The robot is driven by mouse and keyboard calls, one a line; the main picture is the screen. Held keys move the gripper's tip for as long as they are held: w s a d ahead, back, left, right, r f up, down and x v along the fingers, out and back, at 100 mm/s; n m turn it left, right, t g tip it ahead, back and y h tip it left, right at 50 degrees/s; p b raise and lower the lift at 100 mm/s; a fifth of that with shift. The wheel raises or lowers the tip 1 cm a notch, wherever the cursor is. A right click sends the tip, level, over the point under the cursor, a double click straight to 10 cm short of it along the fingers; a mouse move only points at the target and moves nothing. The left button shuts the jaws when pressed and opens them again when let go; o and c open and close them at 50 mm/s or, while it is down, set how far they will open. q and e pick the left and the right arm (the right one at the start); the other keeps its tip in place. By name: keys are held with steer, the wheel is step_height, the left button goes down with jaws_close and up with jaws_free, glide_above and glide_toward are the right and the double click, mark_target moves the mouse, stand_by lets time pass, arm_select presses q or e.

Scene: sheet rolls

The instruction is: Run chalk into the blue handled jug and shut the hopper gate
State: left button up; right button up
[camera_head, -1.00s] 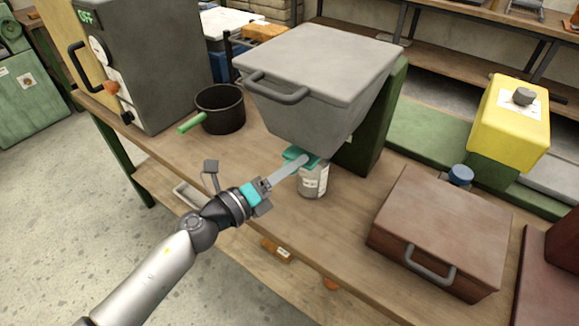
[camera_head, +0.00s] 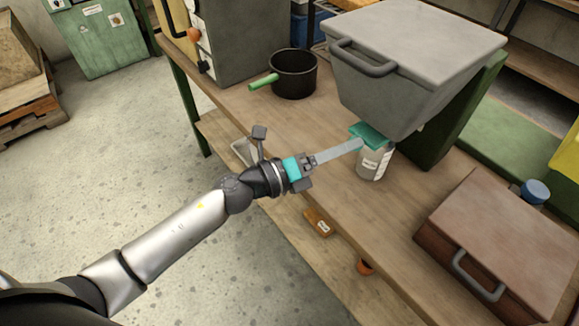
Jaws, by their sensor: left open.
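The grey hopper (camera_head: 405,60) stands on the bench with its lid down. A teal gate piece (camera_head: 369,136) sits at its bottom outlet, and a flat grey bar (camera_head: 338,152) reaches from it toward my left gripper (camera_head: 308,171). The gripper is open at the bar's near end; I cannot tell if it touches the bar. A pale grey container (camera_head: 374,162) with a white label stands upright under the outlet, its top hidden by the gate. I see no blue handle on it and no chalk flowing. My right gripper is out of view.
A black pot (camera_head: 294,76) with a green handle stands left of the hopper. A brown case (camera_head: 505,240) lies at the right, with a blue-topped thing (camera_head: 535,191) behind it. A grey machine (camera_head: 240,38) stands at the back left.

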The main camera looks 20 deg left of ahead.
arm_select(q)
steer(key=b+v, duration=0.1)
steer(key=v, duration=1)
steer(key=shift+s+a, duration=0.2)
steer(key=shift+a, duration=0.05)
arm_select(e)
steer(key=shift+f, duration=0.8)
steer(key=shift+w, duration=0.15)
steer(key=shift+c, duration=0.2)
